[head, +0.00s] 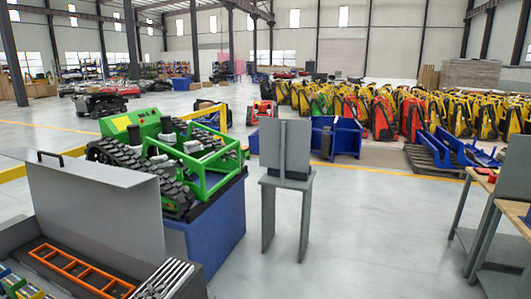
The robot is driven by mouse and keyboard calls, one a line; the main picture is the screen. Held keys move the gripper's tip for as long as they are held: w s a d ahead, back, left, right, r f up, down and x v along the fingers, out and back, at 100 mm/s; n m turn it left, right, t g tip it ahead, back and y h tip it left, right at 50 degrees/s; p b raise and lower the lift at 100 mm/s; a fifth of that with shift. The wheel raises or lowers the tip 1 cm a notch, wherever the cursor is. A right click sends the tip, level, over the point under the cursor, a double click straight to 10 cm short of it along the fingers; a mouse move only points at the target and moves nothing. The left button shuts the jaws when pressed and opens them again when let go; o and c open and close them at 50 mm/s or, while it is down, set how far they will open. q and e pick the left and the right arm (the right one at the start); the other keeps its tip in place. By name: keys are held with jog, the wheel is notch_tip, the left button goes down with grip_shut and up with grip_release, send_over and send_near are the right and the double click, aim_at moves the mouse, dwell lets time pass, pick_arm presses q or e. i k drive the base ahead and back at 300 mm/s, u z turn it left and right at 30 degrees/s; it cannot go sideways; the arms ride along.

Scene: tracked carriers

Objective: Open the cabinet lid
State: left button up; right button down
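A grey metal cabinet (30,236) stands at the lower left, cut off by the picture's edge. Its grey lid (95,205) is raised and stands up, with a black handle (50,158) at its upper left edge. The open inside shows an orange ladder-like rack (80,270), a row of silver tools that look like wrenches (165,280), and several coloured items (18,284) at the bottom left corner. Neither of my grippers shows in the head view.
A green tracked carrier (170,150) sits on a blue block (215,225) just behind the cabinet. A grey stand (285,182) is at the centre. Wood-topped benches (515,212) are at the right. The floor between stand and benches is clear.

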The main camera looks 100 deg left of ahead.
aim_at(119, 208)
jog(key=z, duration=3.15)
jog(key=k, duration=2.9)
jog(key=u, duration=5.15)
